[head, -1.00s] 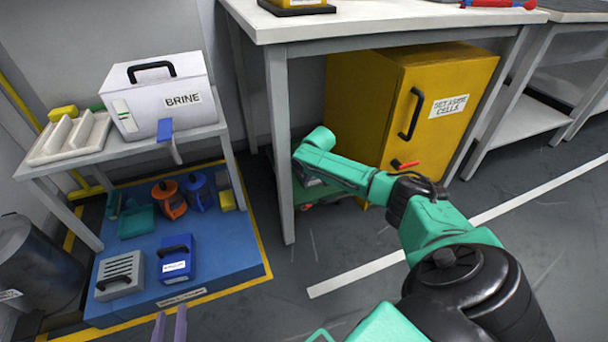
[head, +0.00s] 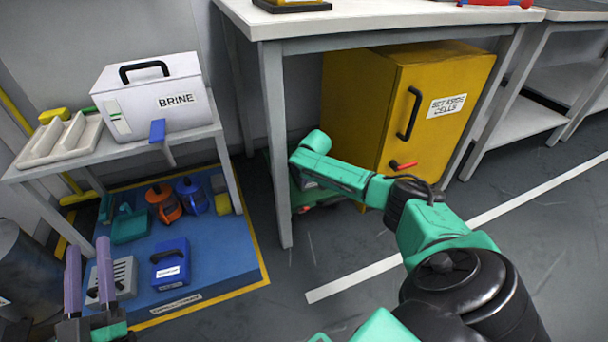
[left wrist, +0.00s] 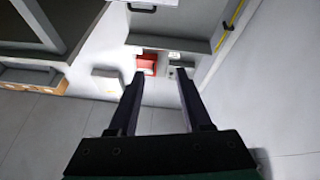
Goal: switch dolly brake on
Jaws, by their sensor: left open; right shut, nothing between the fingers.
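A low green piece (head: 322,196) with a small red part shows under the workbench, beside the front leg; I cannot tell whether it is the dolly. A red lever (head: 403,165) sticks out low on the front of the yellow cabinet (head: 455,75); I cannot tell whether it is the brake. My right gripper (head: 305,181) is shut and empty near the bench leg, its fingers mostly hidden. My left gripper (head: 89,248) is open and empty, its purple fingers raised in front of the blue mat. It also shows open in the left wrist view (left wrist: 160,74).
The bench leg (head: 277,150) stands beside my right arm. A side table holds a white BRINE box (head: 150,100) and a tray (head: 55,145). Blue and grey cases (head: 170,262) sit on the blue mat (head: 215,262). Grey floor (head: 350,235) in front of the bench is clear.

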